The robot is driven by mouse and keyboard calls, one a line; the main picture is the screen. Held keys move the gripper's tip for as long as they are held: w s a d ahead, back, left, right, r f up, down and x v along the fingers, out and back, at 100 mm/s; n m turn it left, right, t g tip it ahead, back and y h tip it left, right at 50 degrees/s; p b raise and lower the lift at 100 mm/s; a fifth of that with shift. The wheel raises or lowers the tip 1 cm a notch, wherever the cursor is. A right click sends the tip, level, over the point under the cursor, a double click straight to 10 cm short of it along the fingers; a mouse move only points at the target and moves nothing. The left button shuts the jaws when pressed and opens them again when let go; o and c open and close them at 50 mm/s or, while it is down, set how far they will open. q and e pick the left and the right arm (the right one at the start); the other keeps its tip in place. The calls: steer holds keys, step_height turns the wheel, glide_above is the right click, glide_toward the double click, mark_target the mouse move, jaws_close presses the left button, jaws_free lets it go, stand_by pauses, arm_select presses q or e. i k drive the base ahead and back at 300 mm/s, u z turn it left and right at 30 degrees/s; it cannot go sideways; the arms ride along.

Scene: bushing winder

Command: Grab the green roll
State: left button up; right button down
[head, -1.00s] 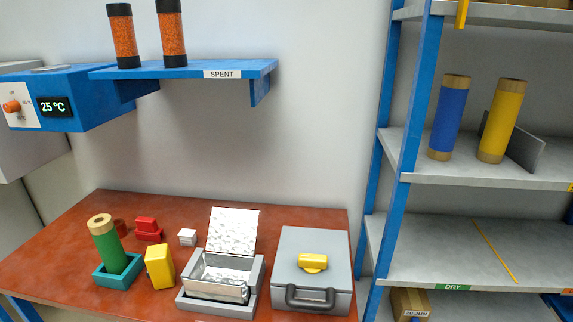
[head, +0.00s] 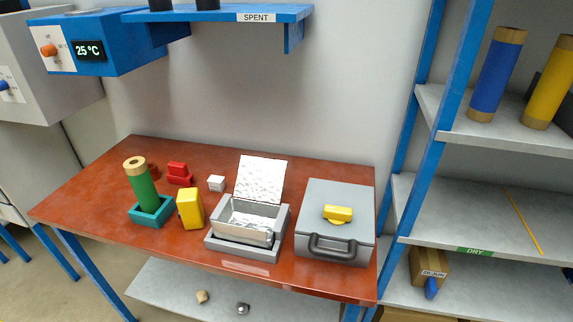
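The green roll (head: 142,190) stands upright, leaning slightly, in a teal square holder (head: 152,212) at the left of the red-brown table. Its tan core end shows at the top.
A yellow block (head: 190,208) stands just right of the holder, with red pieces (head: 179,173) behind. An open foil-lined box (head: 247,222) and a grey case (head: 336,222) fill the table's right. A blue shelf (head: 220,13) overhangs the back. Blue (head: 496,75) and yellow (head: 548,85) rolls stand on the right rack.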

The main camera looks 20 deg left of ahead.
mark_target(136, 168)
steer(key=u, duration=1.5)
